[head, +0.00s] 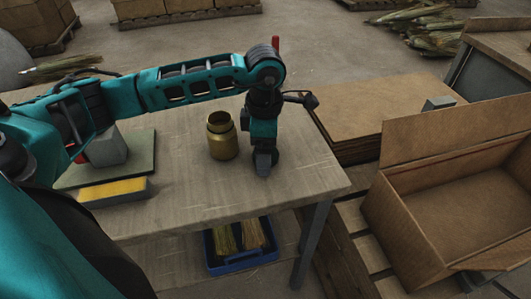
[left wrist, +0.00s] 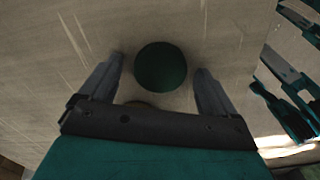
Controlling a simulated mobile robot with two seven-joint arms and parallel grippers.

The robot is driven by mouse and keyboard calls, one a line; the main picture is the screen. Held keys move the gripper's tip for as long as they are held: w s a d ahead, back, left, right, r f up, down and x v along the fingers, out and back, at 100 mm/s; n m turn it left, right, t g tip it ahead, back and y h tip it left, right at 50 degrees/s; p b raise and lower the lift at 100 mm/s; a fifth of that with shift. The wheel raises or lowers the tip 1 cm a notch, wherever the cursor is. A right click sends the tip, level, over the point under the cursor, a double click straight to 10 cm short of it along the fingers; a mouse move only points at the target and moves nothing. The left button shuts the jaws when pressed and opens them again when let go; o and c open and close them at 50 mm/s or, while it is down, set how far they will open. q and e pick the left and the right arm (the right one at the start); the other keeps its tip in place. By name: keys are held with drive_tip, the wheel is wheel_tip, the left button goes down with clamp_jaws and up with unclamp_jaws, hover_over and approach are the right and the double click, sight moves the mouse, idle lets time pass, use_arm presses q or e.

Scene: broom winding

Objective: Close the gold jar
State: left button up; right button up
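The gold jar (head: 222,137) stands upright on the wooden table, its mouth dark and uncovered. My left gripper (head: 264,168) points down just right of the jar, low over the table. In the left wrist view my left gripper (left wrist: 158,88) is open, with a round dark green disc (left wrist: 161,66), seemingly the lid, between and slightly beyond its fingers. Gaps show on both sides of the disc. How high the fingers are above the table is unclear. In the head view the gripper mostly hides the disc. My right gripper is not in view.
A yellow-topped block (head: 114,191) and a dark green board (head: 135,165) lie on the table (head: 190,205) at left. A blue tray (head: 240,261) with straw bundles is on the lower shelf. An open cardboard box (head: 400,222) stands right of the table.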

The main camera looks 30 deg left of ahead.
use_arm(q)
drive_tip(key=c, duration=1.1)
drive_tip(key=shift+r, duration=0.15)
wheel_tip(320, 180, up, 20)
drive_tip(key=p, duration=0.2)
drive_tip(key=shift+p, duration=0.35)
